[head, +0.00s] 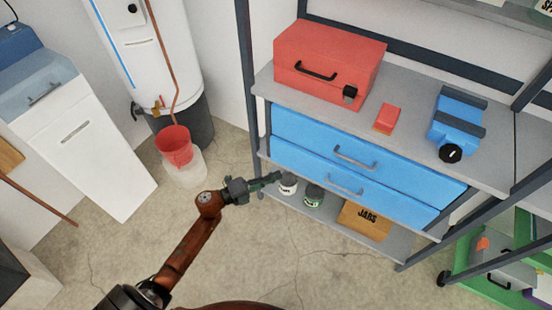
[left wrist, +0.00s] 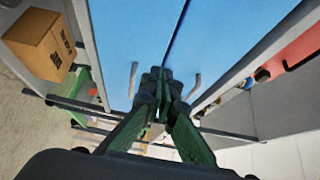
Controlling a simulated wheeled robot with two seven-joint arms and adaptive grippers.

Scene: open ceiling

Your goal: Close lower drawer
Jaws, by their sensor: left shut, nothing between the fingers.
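The lower drawer (head: 310,172) is the lower of two blue fronts in the shelf unit, with a grey bar handle (head: 345,184). Its front looks about flush with the upper drawer (head: 320,136); I cannot tell whether a small gap remains. In the left wrist view the lower drawer (left wrist: 112,40) is left of a dark seam, the upper drawer (left wrist: 225,35) right of it. My left gripper (head: 279,176) is shut and empty, by the lower drawer's left end. Its fingertips (left wrist: 160,74) appear near the seam; contact is unclear. My right gripper is not in view.
A red toolbox (head: 325,60), a small red box (head: 387,117) and a blue vise (head: 456,125) stand on the worktop. Cans (head: 313,195) and a cardboard box (head: 364,220) are on the shelf below the drawers.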

